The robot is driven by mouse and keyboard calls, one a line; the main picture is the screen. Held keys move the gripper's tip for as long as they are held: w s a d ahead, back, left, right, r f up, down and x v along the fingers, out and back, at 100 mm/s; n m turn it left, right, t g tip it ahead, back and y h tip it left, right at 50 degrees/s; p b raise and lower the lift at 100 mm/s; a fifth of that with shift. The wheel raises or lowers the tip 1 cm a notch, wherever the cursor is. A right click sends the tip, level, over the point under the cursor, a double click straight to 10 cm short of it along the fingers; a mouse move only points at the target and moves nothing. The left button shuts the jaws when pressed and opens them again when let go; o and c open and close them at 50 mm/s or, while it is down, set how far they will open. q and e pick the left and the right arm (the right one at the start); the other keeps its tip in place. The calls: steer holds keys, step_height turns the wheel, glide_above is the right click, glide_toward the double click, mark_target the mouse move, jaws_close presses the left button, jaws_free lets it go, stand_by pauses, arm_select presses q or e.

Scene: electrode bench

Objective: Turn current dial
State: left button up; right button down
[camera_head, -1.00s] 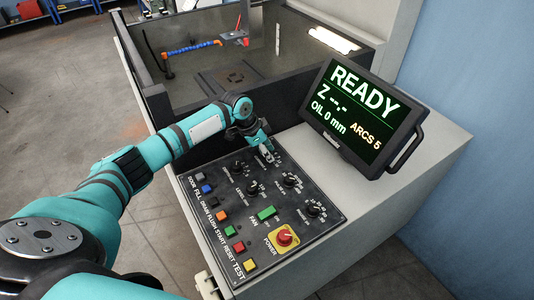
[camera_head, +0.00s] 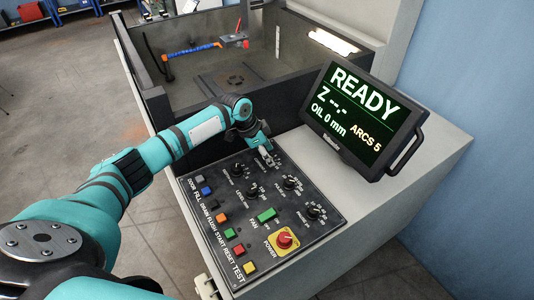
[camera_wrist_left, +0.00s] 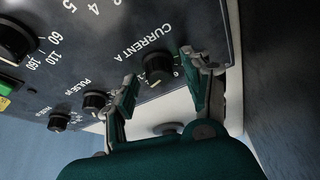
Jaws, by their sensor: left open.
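The current dial (camera_wrist_left: 158,68) is a black knob beside the white "CURRENT A" lettering in the left wrist view. My left gripper (camera_wrist_left: 160,68) is open, with one finger on each side of this dial in that view. I cannot tell whether the fingers touch it. In the head view my left gripper (camera_head: 268,157) is over the far edge of the black control panel (camera_head: 208,240) and covers the dial there. My right gripper is not in view.
Other black dials (camera_head: 290,183) stand close by on the panel. A red emergency button (camera_head: 285,239) and a column of coloured push buttons (camera_head: 222,218) are nearer. A screen (camera_head: 362,118) reading READY stands to the right. An open tank (camera_head: 225,75) lies behind.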

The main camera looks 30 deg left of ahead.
arm_select(q)
steer(key=v, duration=1.2)
